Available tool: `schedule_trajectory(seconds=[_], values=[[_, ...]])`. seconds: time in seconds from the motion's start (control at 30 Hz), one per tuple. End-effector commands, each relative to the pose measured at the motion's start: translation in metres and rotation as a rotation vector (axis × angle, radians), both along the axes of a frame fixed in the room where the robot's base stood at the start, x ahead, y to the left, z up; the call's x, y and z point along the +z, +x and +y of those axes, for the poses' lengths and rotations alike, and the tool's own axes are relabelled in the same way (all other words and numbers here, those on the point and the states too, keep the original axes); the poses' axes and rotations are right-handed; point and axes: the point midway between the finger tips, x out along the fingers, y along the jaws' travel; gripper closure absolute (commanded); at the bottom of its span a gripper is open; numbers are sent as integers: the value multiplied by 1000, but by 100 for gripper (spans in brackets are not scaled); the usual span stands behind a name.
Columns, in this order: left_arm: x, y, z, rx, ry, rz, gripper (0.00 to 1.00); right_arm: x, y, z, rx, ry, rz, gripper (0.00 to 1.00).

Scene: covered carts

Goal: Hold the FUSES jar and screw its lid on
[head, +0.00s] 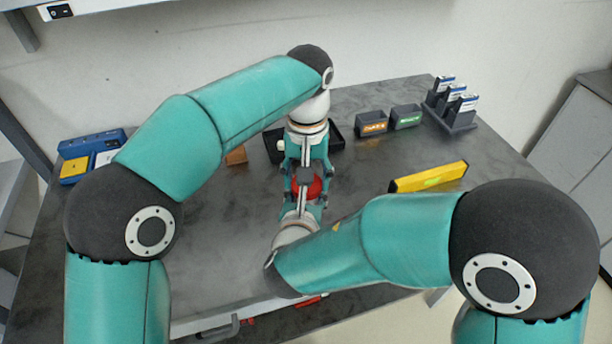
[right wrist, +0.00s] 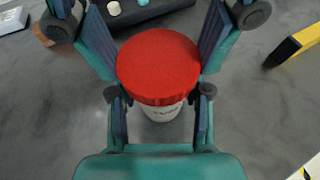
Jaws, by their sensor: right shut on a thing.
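The FUSES jar (right wrist: 162,112) is whitish, with part of its dark lettering showing in the right wrist view. Its red lid (right wrist: 158,65) sits over the jar's mouth and hides most of the body; whether it is threaded cannot be seen. My right gripper (head: 300,208) comes from the near side and is shut on the jar, with its fingers below the lid's rim. My left gripper (head: 306,180) comes from the far side, and its fingers flank the lid. Whether they press on the lid cannot be told. In the head view the red lid (head: 313,187) shows between the grippers.
A black tray (head: 337,140) lies behind the grippers. Two small bins, orange-labelled (head: 372,131) and green-labelled (head: 406,125), and a dark rack (head: 452,122) stand back right. A yellow level (head: 428,178) lies right. A blue case (head: 92,143) is far left.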

Motion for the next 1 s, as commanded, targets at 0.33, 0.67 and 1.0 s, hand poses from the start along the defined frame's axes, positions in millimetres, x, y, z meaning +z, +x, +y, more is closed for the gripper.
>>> schedule_trajectory(seconds=[0.33,0.67,1.0], values=[[-1,0,0,-761,0,1,81,0,0,0,0,0,-1,100],[-2,0,0,-1488,-1,1,81,1,0,0,0,1,-1,100],[-3,1,0,-2063,-1,3,81,1,0,0,1,0,-2,100]])
